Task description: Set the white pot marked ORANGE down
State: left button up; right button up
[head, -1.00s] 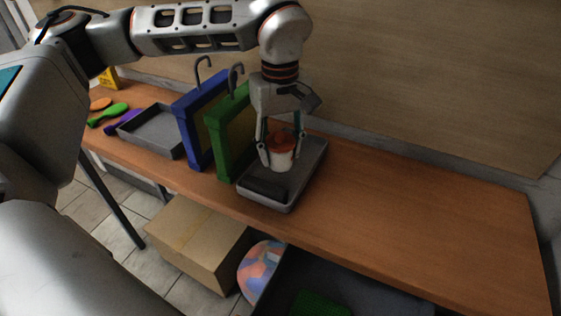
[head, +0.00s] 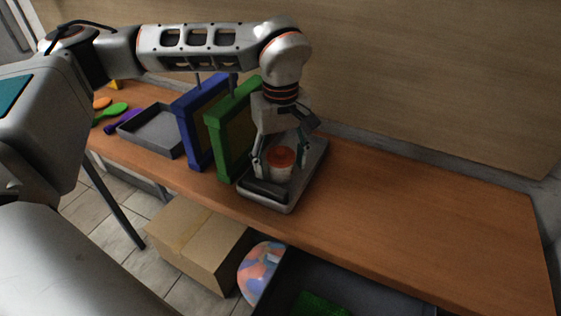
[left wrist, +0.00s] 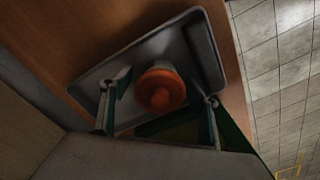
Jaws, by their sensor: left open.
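The white pot (head: 279,172) with an orange top stands upright in the grey tray (head: 313,172) on the table; any marking on it is too small to read. The left wrist view shows its orange top (left wrist: 160,91) from above, over the tray (left wrist: 88,82). My left gripper (head: 280,168) points down around the pot, with its fingers open on either side. In the left wrist view the fingers (left wrist: 158,108) are spread, with gaps between them and the pot. My right gripper is not in view.
A dark block (head: 264,190) lies at the tray's front. Green (head: 217,150) and blue (head: 192,135) frames stand just left of the tray. Another grey tray (head: 122,133) lies further left. The table's right side (head: 430,220) is clear. A cardboard box (head: 200,245) stands below.

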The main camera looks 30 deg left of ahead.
pick_arm(q)
notch_tip(320, 180, up, 11)
jog(key=shift+r+p, duration=0.1)
jog(key=shift+p, duration=0.8)
jog(key=shift+r, duration=0.5)
